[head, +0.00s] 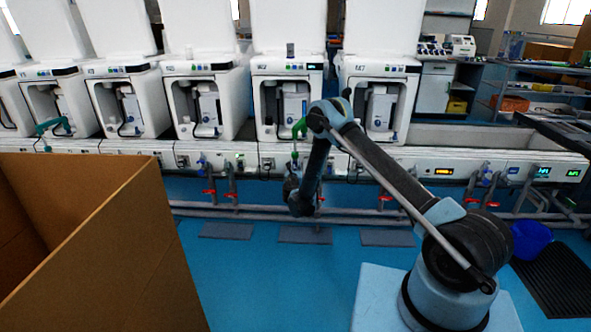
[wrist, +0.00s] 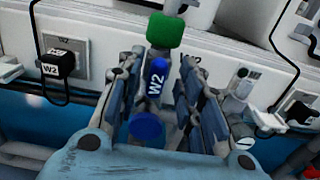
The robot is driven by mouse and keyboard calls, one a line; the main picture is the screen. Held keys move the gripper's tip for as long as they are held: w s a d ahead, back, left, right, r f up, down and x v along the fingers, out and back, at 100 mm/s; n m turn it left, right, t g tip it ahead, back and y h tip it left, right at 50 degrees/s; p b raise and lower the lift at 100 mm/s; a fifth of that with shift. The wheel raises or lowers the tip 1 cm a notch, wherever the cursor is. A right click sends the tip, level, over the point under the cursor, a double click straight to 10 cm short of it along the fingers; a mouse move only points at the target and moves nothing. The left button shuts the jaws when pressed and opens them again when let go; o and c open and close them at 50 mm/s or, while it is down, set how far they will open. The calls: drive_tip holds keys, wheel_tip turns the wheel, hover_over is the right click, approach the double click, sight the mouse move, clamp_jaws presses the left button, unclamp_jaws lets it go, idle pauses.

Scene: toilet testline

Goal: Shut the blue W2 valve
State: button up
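The blue W2 valve handle (wrist: 157,80), with white W2 lettering, stands on the front of the white bench in the wrist view. My gripper (wrist: 163,78) is open, with one finger on each side of the handle. Gaps show between the handle and both fingers. A blue round part (wrist: 146,127) lies lower between the fingers. In the head view my gripper (head: 291,187) is low at the bench front, and its fingers are too small to make out. The W2 handle cannot be made out in the head view.
A green block (wrist: 165,30) sits just beyond the handle. A black plug marked W2 (wrist: 58,63) with a cable is at the left. Red valves (head: 208,192) and pipes run below the bench. A large cardboard box (head: 95,245) fills the front left.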

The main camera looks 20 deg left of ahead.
drive_tip(key=shift+s+a, duration=0.1)
drive_tip(key=shift+a, duration=0.05)
clamp_jaws()
drive_tip(key=m, duration=0.7)
drive_tip(key=shift+d+m, duration=0.25)
drive_tip(key=shift+m, duration=0.15)
drive_tip(key=m, duration=0.5)
drive_tip(key=shift+d+f, duration=0.1)
drive_tip(key=shift+f, duration=0.05)
drive_tip(key=m, duration=0.5)
drive_tip(key=shift+d, duration=0.1)
drive_tip(key=shift+f, duration=0.1)
